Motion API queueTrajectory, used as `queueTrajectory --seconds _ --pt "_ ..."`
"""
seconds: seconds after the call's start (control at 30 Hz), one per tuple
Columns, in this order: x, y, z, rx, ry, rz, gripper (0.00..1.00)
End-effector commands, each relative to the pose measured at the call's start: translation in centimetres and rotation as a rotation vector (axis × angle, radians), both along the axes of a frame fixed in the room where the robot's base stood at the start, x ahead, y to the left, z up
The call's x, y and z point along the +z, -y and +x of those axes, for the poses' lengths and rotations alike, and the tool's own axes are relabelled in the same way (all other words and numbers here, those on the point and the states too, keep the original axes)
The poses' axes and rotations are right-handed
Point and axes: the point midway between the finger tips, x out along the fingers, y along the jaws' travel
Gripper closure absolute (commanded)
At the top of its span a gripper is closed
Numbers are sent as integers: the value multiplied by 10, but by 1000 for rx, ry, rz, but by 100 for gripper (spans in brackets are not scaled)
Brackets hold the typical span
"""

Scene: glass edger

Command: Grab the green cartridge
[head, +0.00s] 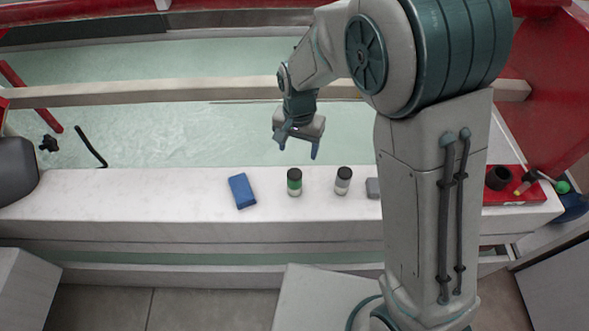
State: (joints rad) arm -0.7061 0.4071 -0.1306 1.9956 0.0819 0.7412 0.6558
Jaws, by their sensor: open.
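The green cartridge (294,182) stands upright on the white ledge. It has a dark cap, a green band and a pale lower part. My gripper (299,148) is open and empty above the glass side of the ledge, with its fingers pointing down. In the picture it is just above the green cartridge and apart from it. The exact height of the fingers over the ledge cannot be told from this one view.
A blue block (241,191) lies left of the cartridge. A grey-and-white cartridge (343,181) stands to its right. A grey block (373,188) is partly hidden by my arm. A red tray (517,198) with a dark cup (498,178) is at the right end.

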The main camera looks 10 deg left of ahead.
Motion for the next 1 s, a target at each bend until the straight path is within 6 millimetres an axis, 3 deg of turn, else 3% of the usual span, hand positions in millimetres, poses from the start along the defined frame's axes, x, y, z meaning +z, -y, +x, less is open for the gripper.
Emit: queueTrajectory --seconds 0.17,0.5,0.8,1.0 --pt "-6 -10 0 -4 -2 -7 35" --pt "-69 -9 0 -5 -3 -8 35" --pt "-91 -9 -1 -6 -2 -6 35" --pt "-118 -7 -4 -4 -4 -7 35"
